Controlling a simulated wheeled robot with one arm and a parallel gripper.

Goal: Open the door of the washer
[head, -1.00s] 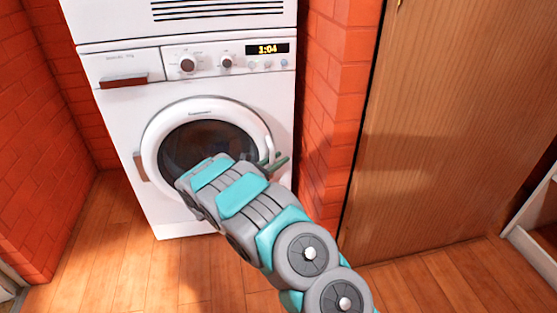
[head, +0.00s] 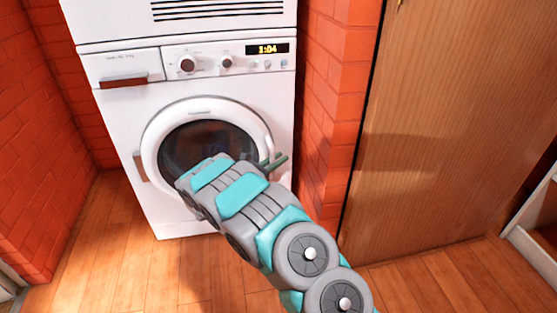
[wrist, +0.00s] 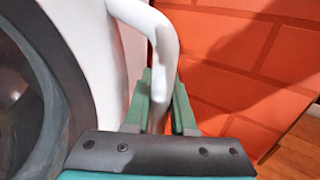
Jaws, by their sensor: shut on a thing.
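The white washer (head: 118,120) stands in a brick alcove. Its round door (head: 165,112) has a white rim and dark glass and looks closed against the front. In the wrist view the dark glass (wrist: 22,105) is at the left. The white curved door handle (wrist: 165,45) comes down between the green fingers of my gripper (wrist: 162,105). My gripper is shut on this handle. In the head view my gripper (head: 273,162) is at the right side of the door, and my arm covers the lower right of the door.
Red brick walls (head: 335,110) stand close on both sides of the washer. A wooden door (head: 455,130) is at the right. The wood floor (head: 120,265) is clear in front and to the left. Another white appliance (head: 105,18) sits on top.

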